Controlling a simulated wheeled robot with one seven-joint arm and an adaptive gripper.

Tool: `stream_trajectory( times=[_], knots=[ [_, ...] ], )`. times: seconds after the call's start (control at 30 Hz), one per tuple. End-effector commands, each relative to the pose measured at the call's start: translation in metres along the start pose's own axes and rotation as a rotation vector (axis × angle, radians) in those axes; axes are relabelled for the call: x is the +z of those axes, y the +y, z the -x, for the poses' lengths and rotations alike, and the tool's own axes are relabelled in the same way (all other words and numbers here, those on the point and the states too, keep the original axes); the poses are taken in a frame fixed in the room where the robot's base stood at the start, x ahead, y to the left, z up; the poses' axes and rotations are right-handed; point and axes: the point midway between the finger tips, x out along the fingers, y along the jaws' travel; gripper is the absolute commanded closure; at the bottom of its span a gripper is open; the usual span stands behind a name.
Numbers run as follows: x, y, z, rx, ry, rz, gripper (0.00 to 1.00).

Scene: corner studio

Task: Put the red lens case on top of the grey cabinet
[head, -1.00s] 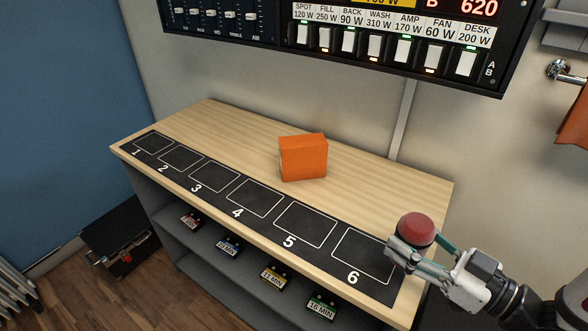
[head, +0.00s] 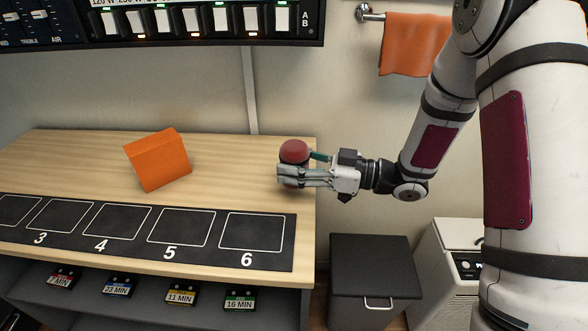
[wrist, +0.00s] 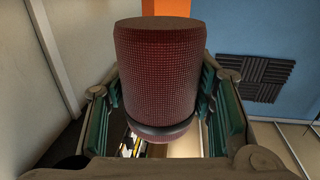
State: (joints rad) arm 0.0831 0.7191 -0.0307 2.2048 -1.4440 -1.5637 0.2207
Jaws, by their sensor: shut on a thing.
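The red lens case (head: 294,150) is a round, upright red cylinder in my gripper. In the wrist view the case (wrist: 160,75) has a mesh-like red side and a dark band at the end nearer the palm. My gripper (head: 291,172) is shut around its sides, over the right end of the wooden bench top. I cannot tell the height of the case above the wood. The grey cabinet (head: 375,287), dark grey with a pale front handle, stands low on the floor right of the bench. Its flat top (head: 371,247) looks bare.
The wooden bench (head: 230,150) carries an orange block (head: 158,160) and a black strip of numbered squares (head: 270,218). A white unit (head: 448,243) stands right of the cabinet. An orange towel (head: 415,42) hangs on the wall above. My arm fills the right side.

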Motion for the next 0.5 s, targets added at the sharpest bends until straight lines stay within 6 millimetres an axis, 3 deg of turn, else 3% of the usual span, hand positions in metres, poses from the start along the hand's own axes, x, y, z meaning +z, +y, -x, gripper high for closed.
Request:
stream_trajectory(
  times=[0.1,0.37,0.5],
  knots=[
    [0.002,0.016,-0.003,-0.001,0.001,0.001,0.89],
    [0.004,0.032,-0.006,0.000,0.001,0.001,0.89],
    [0.028,0.030,-0.006,-0.001,0.001,-0.004,0.89]
  ],
)
